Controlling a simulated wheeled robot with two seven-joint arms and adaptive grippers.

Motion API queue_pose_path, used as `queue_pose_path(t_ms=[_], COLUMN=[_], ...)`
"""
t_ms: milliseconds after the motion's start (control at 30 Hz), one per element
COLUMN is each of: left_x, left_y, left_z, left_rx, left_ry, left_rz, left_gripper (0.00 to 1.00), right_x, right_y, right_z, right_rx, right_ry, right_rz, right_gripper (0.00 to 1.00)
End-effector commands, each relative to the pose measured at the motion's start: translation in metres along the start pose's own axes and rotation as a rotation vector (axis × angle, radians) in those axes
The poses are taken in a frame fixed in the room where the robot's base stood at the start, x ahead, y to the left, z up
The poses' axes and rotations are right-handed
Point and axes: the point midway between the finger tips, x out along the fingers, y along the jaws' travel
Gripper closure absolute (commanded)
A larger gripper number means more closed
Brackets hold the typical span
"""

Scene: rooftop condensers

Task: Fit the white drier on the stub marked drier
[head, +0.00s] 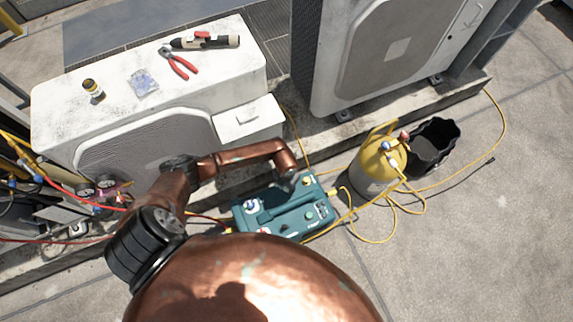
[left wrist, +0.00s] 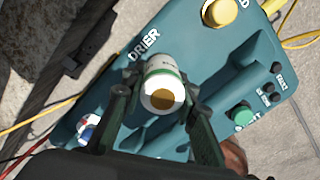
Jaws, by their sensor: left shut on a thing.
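The white drier (left wrist: 162,85) shows in the left wrist view as a short white cylinder with a green band and a brassy end facing the camera. My left gripper (left wrist: 160,108) is shut on it, one dark finger on each side. The drier is over the teal unit (left wrist: 190,50), close to the printed word DRIER. The stub is hidden behind the drier, so I cannot tell whether they touch. In the head view my left gripper (head: 290,182) is over the teal unit (head: 268,218), and the drier is not clearly visible there. My right gripper is not in view.
The unit carries a yellow cap (left wrist: 220,12), a green button (left wrist: 240,115) and a red, white and blue part (left wrist: 87,128). A yellow cylinder (head: 377,170) with hoses and a black bucket (head: 432,142) stand right. Pliers (head: 178,63) lie on the white condenser (head: 60,110).

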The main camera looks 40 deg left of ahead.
Motion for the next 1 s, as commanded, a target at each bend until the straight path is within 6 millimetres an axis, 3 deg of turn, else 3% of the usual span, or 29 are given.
queue_pose_path(t_ms=[1000], left_x=[0.010], left_y=[0.000], left_z=[0.000], left_rx=[0.000], left_ry=[0.000], left_rz=[0.000], left_gripper=[1.00], right_x=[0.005], right_y=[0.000], right_z=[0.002], right_rx=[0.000], right_ry=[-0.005], right_rz=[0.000], right_gripper=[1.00])
